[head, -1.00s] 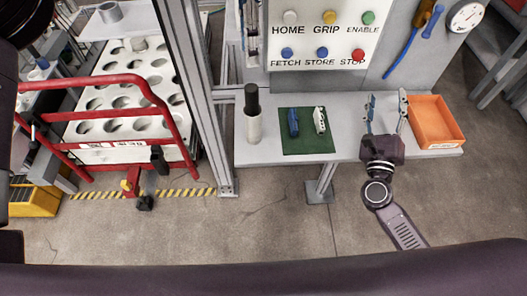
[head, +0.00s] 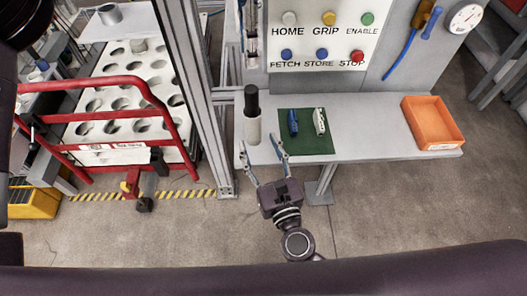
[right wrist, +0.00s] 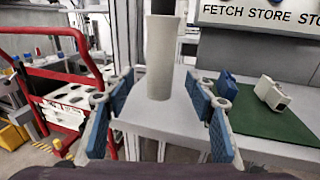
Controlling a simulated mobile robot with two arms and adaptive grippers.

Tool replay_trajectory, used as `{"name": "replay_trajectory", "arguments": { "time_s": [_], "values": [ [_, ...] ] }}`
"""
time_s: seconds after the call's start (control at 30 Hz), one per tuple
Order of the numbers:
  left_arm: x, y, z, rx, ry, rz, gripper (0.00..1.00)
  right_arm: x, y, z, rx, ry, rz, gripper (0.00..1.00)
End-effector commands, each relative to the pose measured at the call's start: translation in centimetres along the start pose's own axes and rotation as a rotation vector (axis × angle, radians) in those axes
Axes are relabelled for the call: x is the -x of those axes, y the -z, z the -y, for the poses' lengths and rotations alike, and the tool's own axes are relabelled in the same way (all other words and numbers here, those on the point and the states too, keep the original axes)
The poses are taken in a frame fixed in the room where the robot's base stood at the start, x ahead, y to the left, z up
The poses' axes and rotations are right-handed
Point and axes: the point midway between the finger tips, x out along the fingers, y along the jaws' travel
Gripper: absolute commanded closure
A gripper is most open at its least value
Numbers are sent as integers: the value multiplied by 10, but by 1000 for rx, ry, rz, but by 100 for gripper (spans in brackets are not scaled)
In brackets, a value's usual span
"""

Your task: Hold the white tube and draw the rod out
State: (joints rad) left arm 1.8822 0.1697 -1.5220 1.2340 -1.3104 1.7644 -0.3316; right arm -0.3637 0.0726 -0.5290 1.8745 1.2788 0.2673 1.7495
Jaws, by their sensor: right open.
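The white tube (head: 253,132) stands upright on the grey bench near its left end. The black rod (head: 251,98) sticks up out of its top. In the right wrist view the tube (right wrist: 159,60) fills the middle, with a dark bit of the rod (right wrist: 163,6) at the top edge. My right gripper (head: 259,150) is open and empty at the bench's front edge, just in front of the tube. Its blue-padded fingers stand left and right of the tube in the wrist view, with gaps on both sides. My left gripper's fingers are not visible.
A green mat (head: 306,144) with a blue block (head: 293,122) and a white block (head: 320,121) lies right of the tube. An orange bin (head: 433,122) stands farther right. A metal post (head: 199,95) and red rail (head: 90,82) are on the left.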

Motion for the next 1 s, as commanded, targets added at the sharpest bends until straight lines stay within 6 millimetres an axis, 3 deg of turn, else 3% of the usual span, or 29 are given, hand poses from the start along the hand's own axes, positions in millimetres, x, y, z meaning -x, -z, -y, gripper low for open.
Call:
{"name": "replay_trajectory", "arguments": {
  "time_s": [0.3,0.7,1.0],
  "values": [
    [0,0,0,0,0,0,71,-46,-1,0,1,2,2,50],
    [0,0,0,0,0,0,71,-55,0,1,2,2,0,50],
    [0,0,0,0,0,0,71,-55,0,1,2,1,0,80]
  ]
}}
